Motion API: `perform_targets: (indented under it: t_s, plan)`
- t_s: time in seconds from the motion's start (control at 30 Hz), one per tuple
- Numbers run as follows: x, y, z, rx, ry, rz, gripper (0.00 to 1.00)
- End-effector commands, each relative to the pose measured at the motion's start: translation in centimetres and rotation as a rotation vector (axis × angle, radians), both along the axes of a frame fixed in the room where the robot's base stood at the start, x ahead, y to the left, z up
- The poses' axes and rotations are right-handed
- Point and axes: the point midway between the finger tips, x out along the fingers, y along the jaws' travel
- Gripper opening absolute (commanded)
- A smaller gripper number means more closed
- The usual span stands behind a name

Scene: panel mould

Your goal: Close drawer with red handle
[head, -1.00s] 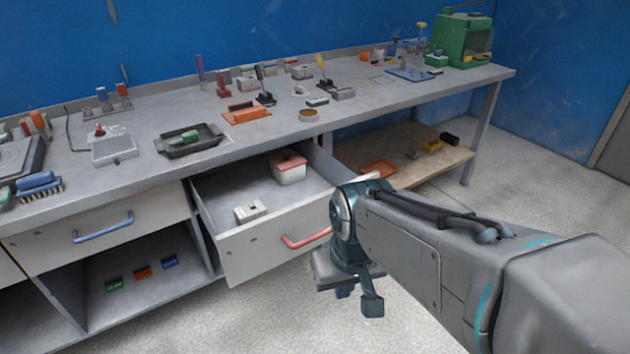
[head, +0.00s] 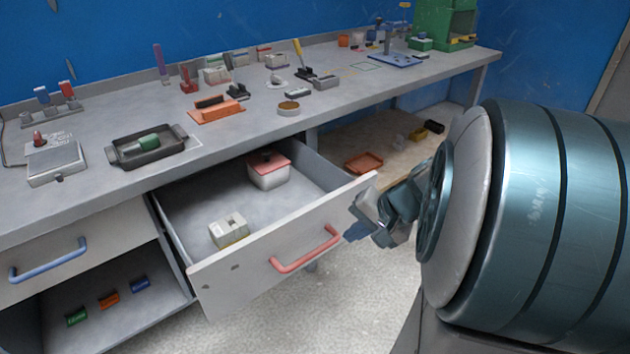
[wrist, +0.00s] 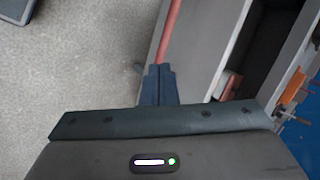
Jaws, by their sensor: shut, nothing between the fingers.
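The drawer with the red handle is pulled well out from under the workbench; its grey front panel (head: 240,271) faces the room. The red handle (head: 306,250) is on the right part of that panel. My gripper (head: 352,227) is just right of the handle, near the front panel's right end. In the wrist view the shut, dark blue fingers (wrist: 158,76) point toward the panel, with the red handle (wrist: 170,35) just beyond their tips. Whether they touch the panel or handle I cannot tell.
Inside the drawer are a red-lidded white box (head: 268,175) and a small pale block (head: 229,231). A closed drawer with a blue handle (head: 48,262) is at left. The workbench top (head: 345,100) holds tools and trays. The floor in front is clear.

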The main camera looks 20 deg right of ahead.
Motion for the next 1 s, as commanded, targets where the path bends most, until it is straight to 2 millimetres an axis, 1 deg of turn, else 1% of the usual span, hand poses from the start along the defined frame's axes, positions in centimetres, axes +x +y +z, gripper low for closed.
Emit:
perform_targets:
  t_s: [0.03, 0.1, 0.13, 0.2, 0.3, 0.33, 0.43, 0.57, 0.9, 0.93, 1.0]
  plan:
    - [0.5, -2.6, -1.5, 0.041, -0.026, -0.103, 0.0]
    - [1.0, -5.6, -2.1, 0.078, -0.07, -0.216, 0.0]
    - [1.1, -6.8, -2.3, 0.089, -0.087, -0.258, 0.0]
    - [1.1, -9.0, -2.7, 0.108, -0.119, -0.338, 0.0]
    - [1.1, -11.1, -3.0, 0.121, -0.15, -0.408, 0.0]
    - [1.1, -11.4, -3.0, 0.123, -0.154, -0.419, 0.0]
    - [1.5, -11.8, -3.5, 0.126, -0.163, -0.435, 0.0]
    - [2.8, -11.3, -4.8, 0.126, -0.161, -0.433, 0.0]
    - [7.8, -9.6, -9.8, 0.127, -0.159, -0.43, 0.0]
    - [8.2, -9.4, -10.1, 0.128, -0.16, -0.43, 0.0]
    - [9.4, -9.1, -9.7, 0.125, -0.163, -0.43, 0.0]
